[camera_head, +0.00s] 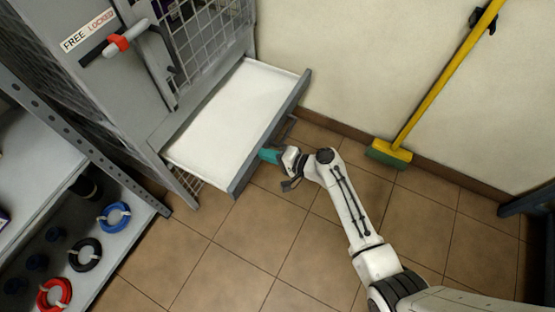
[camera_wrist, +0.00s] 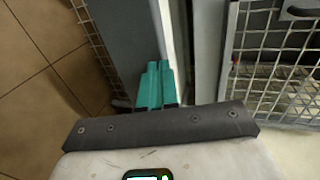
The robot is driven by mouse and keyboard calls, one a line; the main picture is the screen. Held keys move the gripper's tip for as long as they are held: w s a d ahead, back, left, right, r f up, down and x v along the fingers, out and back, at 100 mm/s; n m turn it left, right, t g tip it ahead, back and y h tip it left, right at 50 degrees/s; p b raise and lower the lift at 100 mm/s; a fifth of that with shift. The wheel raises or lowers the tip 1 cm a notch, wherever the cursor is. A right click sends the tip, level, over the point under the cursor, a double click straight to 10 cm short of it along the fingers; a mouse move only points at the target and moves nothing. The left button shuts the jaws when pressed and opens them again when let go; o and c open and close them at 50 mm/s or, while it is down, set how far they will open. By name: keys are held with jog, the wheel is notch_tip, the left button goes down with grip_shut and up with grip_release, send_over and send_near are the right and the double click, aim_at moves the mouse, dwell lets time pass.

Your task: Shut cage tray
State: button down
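The cage tray (camera_head: 235,112) has a white inside and a grey front panel. It stands pulled out of the grey mesh cage (camera_head: 205,40) over the tiled floor. A dark handle (camera_head: 287,128) sticks out from the front panel. My gripper (camera_head: 268,155) is at the front panel, on the near side of the handle. Its teal fingertips (camera_wrist: 155,84) lie side by side with no clear gap and nothing seen between them. They look to be at or against the panel; contact is hard to tell. The panel also shows in the wrist view (camera_wrist: 125,35).
A red-handled latch (camera_head: 120,42) is on the cage front beside a "FREE LOCKED" label. A shelf (camera_head: 100,245) with blue, black and red cable coils stands at lower left. A yellow broom (camera_head: 440,90) leans on the wall. The floor in front is clear.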

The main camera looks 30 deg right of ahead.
jog(key=b, duration=1)
send_over(211, 139)
